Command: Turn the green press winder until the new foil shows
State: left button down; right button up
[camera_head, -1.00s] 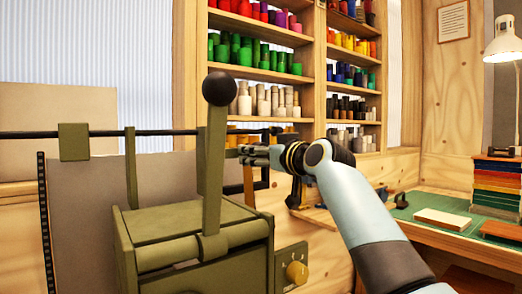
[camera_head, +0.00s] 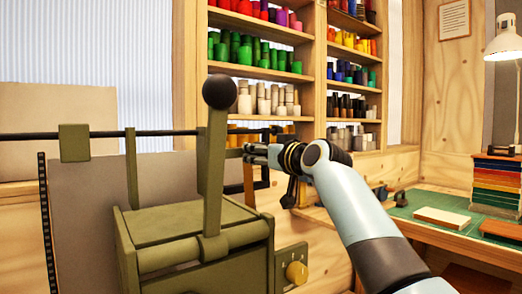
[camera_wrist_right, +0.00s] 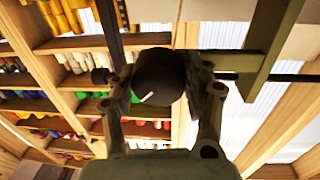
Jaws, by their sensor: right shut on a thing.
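The green press (camera_head: 190,222) stands at the left in the head view, with its upright lever topped by a dark ball (camera_head: 219,91). A dark bar (camera_head: 95,134) runs across behind it. My right gripper (camera_head: 249,152) is just right of the lever, its tips partly hidden by it. In the right wrist view, my right gripper is shut on a dark round knob (camera_wrist_right: 158,75) with a small pale mark. Which part of the press the knob belongs to is hard to tell. No foil can be clearly made out. My left gripper is not in view.
A yellow dial (camera_head: 297,272) is on the press's right side. Shelves of coloured rolls (camera_head: 260,55) stand behind. A green-topped bench (camera_head: 450,212) with a pale block, stacked coloured items (camera_head: 497,185) and a lamp (camera_head: 503,42) is at the right.

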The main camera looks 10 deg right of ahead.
jog(key=m+p, duration=0.2)
jog(key=shift+r+m, duration=0.3)
jog(key=shift+m, duration=0.1)
jog(key=shift+f+m, duration=0.15)
jog(key=shift+m, duration=0.35)
jog(key=o, duration=1.2)
jog(key=shift+f, duration=0.1)
jog(key=shift+s+d, duration=0.1)
jog(key=v, duration=1.1)
jog(key=shift+s+d, duration=0.2)
jog(key=shift+s, duration=0.15)
